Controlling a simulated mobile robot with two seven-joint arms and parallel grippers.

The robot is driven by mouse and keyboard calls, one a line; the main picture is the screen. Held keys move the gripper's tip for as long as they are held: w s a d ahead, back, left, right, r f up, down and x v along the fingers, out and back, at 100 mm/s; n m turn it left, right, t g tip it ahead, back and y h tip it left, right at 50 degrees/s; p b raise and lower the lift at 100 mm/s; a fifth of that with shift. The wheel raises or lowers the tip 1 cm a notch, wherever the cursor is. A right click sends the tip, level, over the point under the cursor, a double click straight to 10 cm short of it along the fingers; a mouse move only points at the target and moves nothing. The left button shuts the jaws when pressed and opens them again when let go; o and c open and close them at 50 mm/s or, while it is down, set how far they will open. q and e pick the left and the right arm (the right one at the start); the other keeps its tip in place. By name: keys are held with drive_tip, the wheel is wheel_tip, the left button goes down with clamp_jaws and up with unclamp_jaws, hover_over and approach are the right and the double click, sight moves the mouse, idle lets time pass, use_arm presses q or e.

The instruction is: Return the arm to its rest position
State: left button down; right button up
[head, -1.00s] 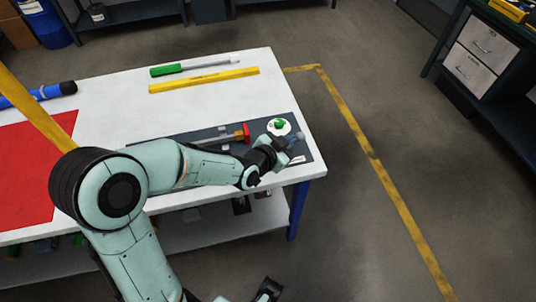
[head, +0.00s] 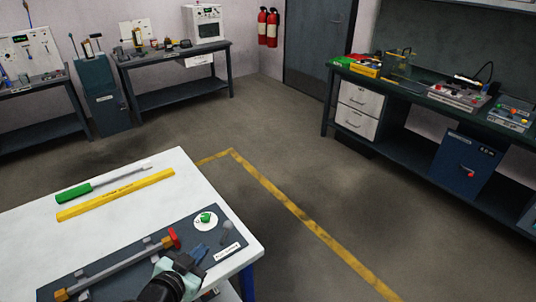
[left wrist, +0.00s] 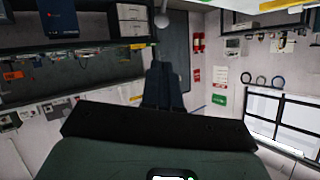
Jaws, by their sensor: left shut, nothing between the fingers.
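My left gripper (head: 201,251) comes in from the bottom of the head view, over the dark mat (head: 88,270) on the white table (head: 150,210). Its fingers also show in the left wrist view (left wrist: 164,85), shut together with nothing between them. On the mat, beside the gripper, lies a grey rod (head: 115,267) with red and orange ends. My right gripper is out of view.
A green-handled tool (head: 75,193) and a yellow bar (head: 115,195) lie on the table's far part. The floor right of the table is clear, with yellow tape (head: 295,210). Workbenches (head: 165,92) stand along the walls, and a drawer unit (head: 365,105) stands at right.

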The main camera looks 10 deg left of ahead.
use_arm(q)
drive_tip(key=s+d+f+n+g+p, duration=0.2)
drive_tip(key=f+g, duration=0.2)
drive_tip(key=f, duration=0.7)
drive_tip(key=s+d+f+n+g+p, duration=0.1)
drive_tip(key=d+f+n+g+p, duration=0.15)
drive_tip(key=f, duration=0.85)
use_arm(e)
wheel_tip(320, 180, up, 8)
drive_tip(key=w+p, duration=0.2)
drive_tip(key=p, duration=0.1)
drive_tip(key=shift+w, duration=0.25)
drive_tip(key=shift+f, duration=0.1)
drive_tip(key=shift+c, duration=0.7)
use_arm(q)
drive_tip(key=s+d+f+n+g+h, duration=0.1)
drive_tip(key=s+d+f+n+g, duration=0.1)
drive_tip(key=s+f, duration=0.5)
drive_tip(key=s+d+f+n+g+h, duration=0.1)
drive_tip(key=s+d+f+g, duration=0.4)
drive_tip(key=s, duration=0.6)
wheel_tip(320, 180, down, 2)
drive_tip(key=shift+s+d+f+n+g, duration=0.1)
drive_tip(key=shift+s+d+n+g, duration=0.1)
drive_tip(key=shift+s+n+g, duration=0.2)
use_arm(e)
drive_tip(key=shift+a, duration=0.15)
